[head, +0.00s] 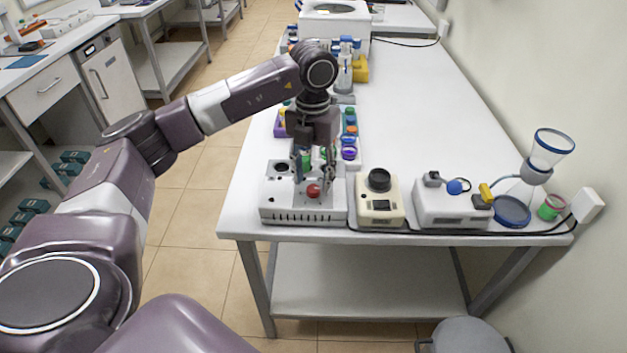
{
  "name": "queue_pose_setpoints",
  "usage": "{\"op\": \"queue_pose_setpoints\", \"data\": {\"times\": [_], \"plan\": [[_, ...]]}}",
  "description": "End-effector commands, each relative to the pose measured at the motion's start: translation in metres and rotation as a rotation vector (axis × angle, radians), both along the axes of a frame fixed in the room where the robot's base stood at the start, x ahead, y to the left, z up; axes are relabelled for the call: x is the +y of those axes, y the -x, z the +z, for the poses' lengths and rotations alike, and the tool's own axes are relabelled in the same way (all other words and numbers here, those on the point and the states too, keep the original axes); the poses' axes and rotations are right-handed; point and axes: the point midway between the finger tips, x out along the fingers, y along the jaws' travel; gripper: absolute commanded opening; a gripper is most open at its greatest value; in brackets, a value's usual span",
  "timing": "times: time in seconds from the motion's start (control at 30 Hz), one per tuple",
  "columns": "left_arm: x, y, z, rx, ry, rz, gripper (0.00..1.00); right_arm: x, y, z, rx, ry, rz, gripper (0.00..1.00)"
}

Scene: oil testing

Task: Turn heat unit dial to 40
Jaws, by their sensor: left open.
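The white heat unit (302,215) stands at the front left corner of the table, with vent slots along its front and a red dial (313,190) on its face. My left gripper (314,178) points down over the unit, its two fingers spread and low around or just above the red dial. I cannot tell whether the fingers touch the dial. Part of the unit's top is hidden behind the gripper. The scale marks and the dial's setting are too small to read. My right gripper does not show.
A cream device (379,205) with a round black top stands right of the heat unit. Farther right are a white device (450,205) and a glass funnel (548,148). A rack of colored vials (349,135) stands behind. The table's middle right (430,110) is clear.

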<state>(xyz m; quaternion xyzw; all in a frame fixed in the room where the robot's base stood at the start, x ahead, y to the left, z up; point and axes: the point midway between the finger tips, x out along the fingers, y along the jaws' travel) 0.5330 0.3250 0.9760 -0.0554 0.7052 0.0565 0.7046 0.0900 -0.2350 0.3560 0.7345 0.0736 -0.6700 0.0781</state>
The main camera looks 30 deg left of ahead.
Motion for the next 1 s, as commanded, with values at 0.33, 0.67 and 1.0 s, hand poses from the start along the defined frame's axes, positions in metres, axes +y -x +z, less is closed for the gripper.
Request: {"op": "queue_pose_setpoints", "data": {"times": [0.33, 0.67, 1.0], "plan": [[0.0, 0.0, -0.022, -0.001, 0.001, -0.001, 0.42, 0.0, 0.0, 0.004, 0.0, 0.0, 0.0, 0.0], [-0.001, 0.0, -0.022, -0.001, 0.002, -0.001, 0.22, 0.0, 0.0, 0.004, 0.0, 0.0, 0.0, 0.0], [0.0, 0.0, -0.022, -0.001, 0.001, -0.005, 0.0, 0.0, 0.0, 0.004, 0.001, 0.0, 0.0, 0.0]]}}
